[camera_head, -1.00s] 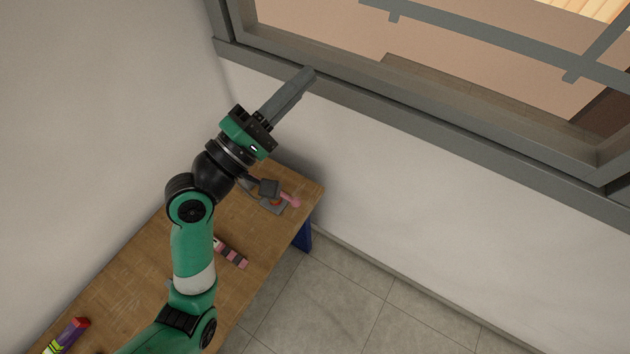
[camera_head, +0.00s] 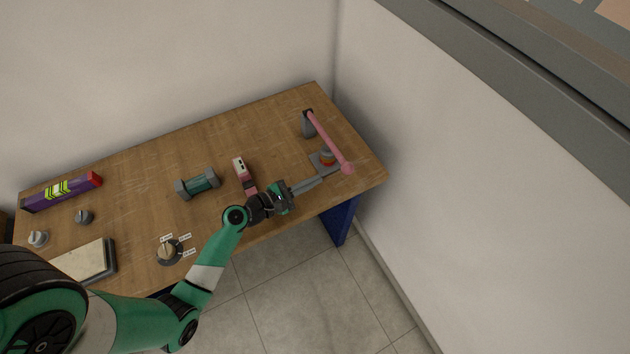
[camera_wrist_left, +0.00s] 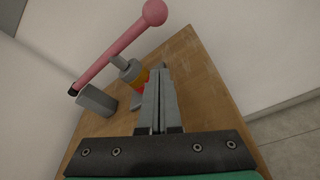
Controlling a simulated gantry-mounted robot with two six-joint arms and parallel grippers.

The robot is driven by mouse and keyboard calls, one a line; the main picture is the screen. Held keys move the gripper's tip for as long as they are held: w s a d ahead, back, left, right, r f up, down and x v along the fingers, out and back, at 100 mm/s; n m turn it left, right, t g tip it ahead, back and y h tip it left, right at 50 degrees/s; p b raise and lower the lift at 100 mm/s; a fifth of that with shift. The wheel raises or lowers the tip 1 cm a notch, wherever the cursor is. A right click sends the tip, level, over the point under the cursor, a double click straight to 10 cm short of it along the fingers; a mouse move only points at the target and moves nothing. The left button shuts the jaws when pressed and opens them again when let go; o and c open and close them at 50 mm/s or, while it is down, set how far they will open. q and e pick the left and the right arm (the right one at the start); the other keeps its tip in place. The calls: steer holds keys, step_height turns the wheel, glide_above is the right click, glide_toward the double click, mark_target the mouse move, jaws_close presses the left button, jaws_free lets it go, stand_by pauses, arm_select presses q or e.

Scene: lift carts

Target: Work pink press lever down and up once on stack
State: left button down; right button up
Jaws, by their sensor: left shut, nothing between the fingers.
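The pink press lever (camera_head: 328,141) runs from a grey post (camera_head: 307,123) to a round pink knob, at the right end of the table. It slants, raised above the base. Under it a small stack (camera_head: 327,157) with orange and grey parts stands on a grey base plate. In the left wrist view the lever (camera_wrist_left: 112,48) crosses the upper left, and the stack (camera_wrist_left: 134,76) shows grey, yellow and red-orange parts. My left gripper (camera_head: 338,169) is shut and empty, with its tips beside the stack, near and below the knob; contact cannot be told. My right gripper is not in view.
On the wooden table (camera_head: 140,190) lie a pink and white object (camera_head: 244,176), a green dumbbell-like part (camera_head: 197,184), a purple box (camera_head: 62,191), a dial (camera_head: 169,251), small grey knobs and a pale pad (camera_head: 85,262). White walls close the back and right.

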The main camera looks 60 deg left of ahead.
arm_select(q)
steer(key=w, duration=0.2)
steer(key=w+f+b, duration=0.1)
steer(key=w, duration=0.4)
steer(key=shift+w+f+b, duration=0.3)
steer(key=shift+w+b, duration=0.05)
steer(key=shift+b, duration=0.05)
steer(key=r+p, duration=0.1)
steer(key=d+r+p, duration=0.1)
steer(key=r, duration=0.1)
steer(key=shift+s+d+p, duration=0.15)
steer(key=shift+s+p, duration=0.15)
steer(key=shift+p, duration=0.1)
steer(key=shift+s+d+r, duration=0.1)
steer(key=shift+d+r, duration=0.2)
steer(key=shift+d, duration=0.05)
